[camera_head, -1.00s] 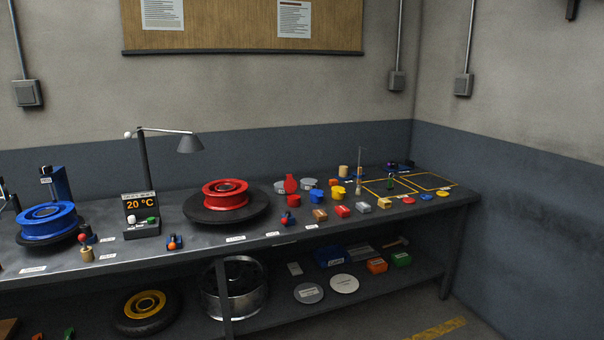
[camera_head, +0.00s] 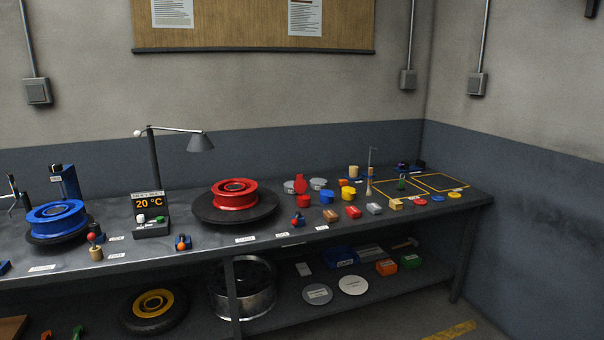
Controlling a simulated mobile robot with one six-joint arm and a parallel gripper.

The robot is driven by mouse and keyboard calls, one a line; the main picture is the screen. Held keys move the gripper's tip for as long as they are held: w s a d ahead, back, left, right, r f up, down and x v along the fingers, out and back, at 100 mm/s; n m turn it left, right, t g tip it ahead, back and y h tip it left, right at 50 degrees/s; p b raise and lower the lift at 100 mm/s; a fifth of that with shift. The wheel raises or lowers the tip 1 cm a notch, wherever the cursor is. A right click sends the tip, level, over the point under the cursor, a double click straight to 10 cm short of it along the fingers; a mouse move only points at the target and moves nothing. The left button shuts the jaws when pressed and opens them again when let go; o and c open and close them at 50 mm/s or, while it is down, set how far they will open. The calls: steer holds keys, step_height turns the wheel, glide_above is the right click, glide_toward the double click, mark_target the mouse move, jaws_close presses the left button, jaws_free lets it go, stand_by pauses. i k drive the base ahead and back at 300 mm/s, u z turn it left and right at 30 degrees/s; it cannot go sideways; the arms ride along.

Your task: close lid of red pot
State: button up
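The red pot (camera_head: 303,200) is small and stands on the workbench, right of the large red wheel rim. Its round red lid (camera_head: 301,183) stands up, tilted open at the back of the pot. A blue pot (camera_head: 327,197) and a yellow pot (camera_head: 348,193) stand to its right, and their lids look shut. My gripper is not in view.
The red rim (camera_head: 234,194) lies on a dark turntable (camera_head: 208,211) to the left. Several small coloured blocks, such as a red block (camera_head: 353,212), lie in front of the pots. A lamp (camera_head: 200,142) stands further left. The bench front (camera_head: 200,243) has some clear room.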

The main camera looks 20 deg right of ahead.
mark_target(300, 185)
steer(key=u, duration=0.1)
steer(key=i, duration=1.05)
steer(key=u, duration=0.35)
